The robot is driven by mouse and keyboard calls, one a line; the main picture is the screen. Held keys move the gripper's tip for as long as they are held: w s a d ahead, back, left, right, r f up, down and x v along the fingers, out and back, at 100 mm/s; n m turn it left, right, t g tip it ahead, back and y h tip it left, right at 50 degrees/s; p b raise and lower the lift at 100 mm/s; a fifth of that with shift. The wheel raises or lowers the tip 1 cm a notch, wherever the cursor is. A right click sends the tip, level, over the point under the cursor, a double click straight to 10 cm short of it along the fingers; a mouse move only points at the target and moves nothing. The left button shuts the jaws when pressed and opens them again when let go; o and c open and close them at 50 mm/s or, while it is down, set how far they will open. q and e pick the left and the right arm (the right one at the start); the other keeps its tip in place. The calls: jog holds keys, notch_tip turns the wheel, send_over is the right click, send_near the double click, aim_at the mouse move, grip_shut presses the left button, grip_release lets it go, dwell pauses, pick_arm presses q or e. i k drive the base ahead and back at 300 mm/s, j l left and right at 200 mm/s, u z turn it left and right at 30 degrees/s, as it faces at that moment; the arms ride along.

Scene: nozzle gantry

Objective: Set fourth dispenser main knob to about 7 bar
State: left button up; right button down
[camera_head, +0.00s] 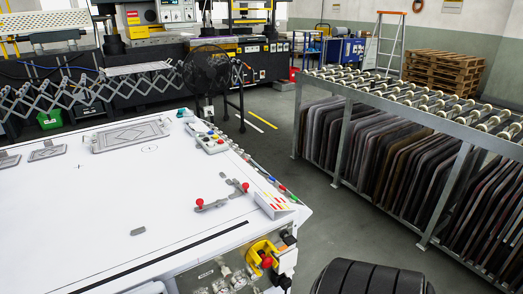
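No dispenser main knob can be clearly made out in the head view. A white worktable (110,215) fills the lower left. At its near right corner is a yellow part with a red knob (266,262), beside small metal fittings (222,279) cut off by the bottom edge. Two red-knobbed clamps (210,205) lie on the table top near its right side. No pressure reading is legible. Neither of my grippers is in view.
A roller rack (420,104) with many dark panels under it stands on the right. A black fan (207,70) and machines stand behind the table. A stepladder (392,45) and pallets (444,72) are at the back. Grey floor (320,205) is free between table and rack.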

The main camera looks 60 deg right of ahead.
aim_at(227, 273)
jog(key=z, duration=1.65)
